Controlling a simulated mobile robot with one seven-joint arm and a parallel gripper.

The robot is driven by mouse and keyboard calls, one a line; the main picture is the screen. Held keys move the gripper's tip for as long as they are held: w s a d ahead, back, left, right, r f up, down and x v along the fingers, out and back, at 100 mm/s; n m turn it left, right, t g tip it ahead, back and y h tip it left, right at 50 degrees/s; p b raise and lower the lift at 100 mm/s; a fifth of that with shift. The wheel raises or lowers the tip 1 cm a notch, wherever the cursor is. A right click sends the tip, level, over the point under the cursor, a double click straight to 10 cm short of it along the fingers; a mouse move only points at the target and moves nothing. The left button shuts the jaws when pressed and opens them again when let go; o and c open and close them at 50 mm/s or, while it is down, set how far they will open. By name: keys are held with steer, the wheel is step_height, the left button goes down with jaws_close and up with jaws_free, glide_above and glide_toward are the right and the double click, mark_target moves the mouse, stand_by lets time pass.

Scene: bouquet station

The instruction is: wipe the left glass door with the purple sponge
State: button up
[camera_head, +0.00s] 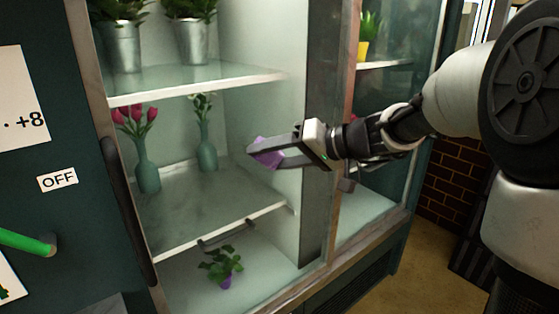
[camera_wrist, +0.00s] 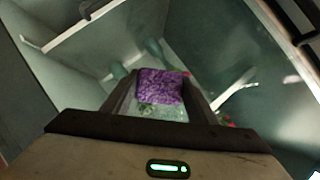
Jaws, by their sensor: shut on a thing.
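The purple sponge (camera_head: 268,153) is held between the fingers of my gripper (camera_head: 262,154), which is shut on it. It also shows in the wrist view (camera_wrist: 160,86), between the two dark fingers. The gripper points left, in front of the left glass door (camera_head: 240,120) of the display fridge, level with the middle shelf. Whether the sponge touches the glass I cannot tell. A dark vertical handle (camera_head: 128,212) stands at the door's left edge.
Behind the glass, shelves hold metal pots of plants (camera_head: 121,45), green vases (camera_head: 147,165) and a small purple pot (camera_head: 226,279). A second door (camera_head: 400,90) is to the right. A green bar (camera_head: 25,242) and an OFF label (camera_head: 57,180) are on the left panel.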

mark_target(259, 157)
steer(key=shift+s+a, duration=0.35)
steer(key=shift+a, duration=0.25)
steer(key=shift+s+a+f+b, duration=0.1)
steer(key=shift+s+a+b, duration=0.4)
steer(key=shift+a+b, duration=0.2)
steer(key=shift+s+a+b, duration=0.45)
steer(key=shift+a+b, duration=0.15)
steer(key=shift+b, duration=0.1)
steer(key=shift+s+a, duration=0.1)
steer(key=shift+a, duration=0.05)
steer(key=shift+r, duration=0.45)
steer(key=shift+w+d+r+b, duration=0.1)
steer(key=shift+w+d+b, duration=0.2)
steer(key=shift+w+d, duration=0.75)
steer(key=shift+d, duration=0.35)
steer(key=shift+w+d, duration=0.6)
steer(key=shift+d, duration=0.3)
steer(key=shift+w+d, duration=0.6)
steer(key=shift+d, duration=0.35)
steer(key=w+d, duration=0.2)
steer(key=d, duration=0.1)
steer(key=shift+b, duration=0.35)
